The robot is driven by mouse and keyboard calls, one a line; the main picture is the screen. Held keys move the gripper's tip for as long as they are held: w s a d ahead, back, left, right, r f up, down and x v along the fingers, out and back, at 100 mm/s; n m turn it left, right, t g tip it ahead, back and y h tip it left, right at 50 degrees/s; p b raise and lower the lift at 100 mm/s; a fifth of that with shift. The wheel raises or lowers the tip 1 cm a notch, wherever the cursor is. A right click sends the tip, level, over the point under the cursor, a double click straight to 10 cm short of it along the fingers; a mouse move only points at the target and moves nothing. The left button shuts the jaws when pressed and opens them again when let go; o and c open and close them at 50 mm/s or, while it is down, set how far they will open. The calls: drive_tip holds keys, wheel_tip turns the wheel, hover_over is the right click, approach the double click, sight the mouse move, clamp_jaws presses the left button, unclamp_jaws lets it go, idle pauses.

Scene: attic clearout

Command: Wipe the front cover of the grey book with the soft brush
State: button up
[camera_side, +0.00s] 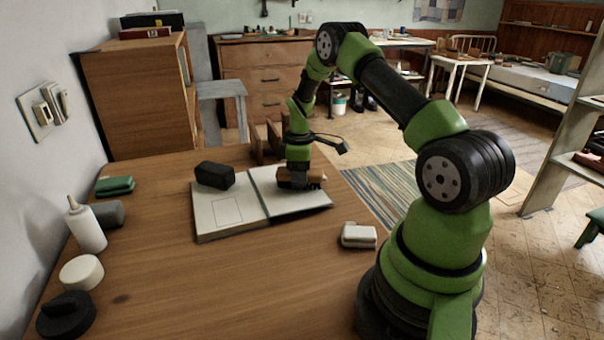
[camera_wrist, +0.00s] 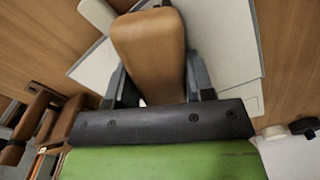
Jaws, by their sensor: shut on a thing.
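The pale grey book (camera_side: 216,222) lies spread open and flat on the wooden table. Its left half bears a thin rectangular outline, and its right half is plain. It also shows in the wrist view (camera_wrist: 223,45). My gripper (camera_side: 300,180) is shut on the soft brush (camera_side: 287,172), low over the right half. The brush's rounded brown wooden body sits between my fingers in the wrist view (camera_wrist: 148,48). Its dark underside appears at or just above the page; I cannot tell if it touches. The fingers hide part of the brush.
A black block (camera_side: 214,175) rests on the book's upper left half. A white block (camera_side: 358,235) lies at right. A white bottle (camera_side: 87,228), grey roll, green sponge (camera_side: 115,186), round white tub (camera_side: 81,273) and black item stand at left. A wooden rack (camera_side: 262,150) stands behind. The front table is clear.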

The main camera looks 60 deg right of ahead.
sight(280, 173)
drive_tip(key=shift+w+a, duration=0.7)
drive_tip(key=shift+a, duration=0.05)
drive_tip(key=shift+w+a, duration=0.95)
drive_tip(key=shift+r, duration=0.1)
drive_tip(key=shift+w+a, duration=0.95)
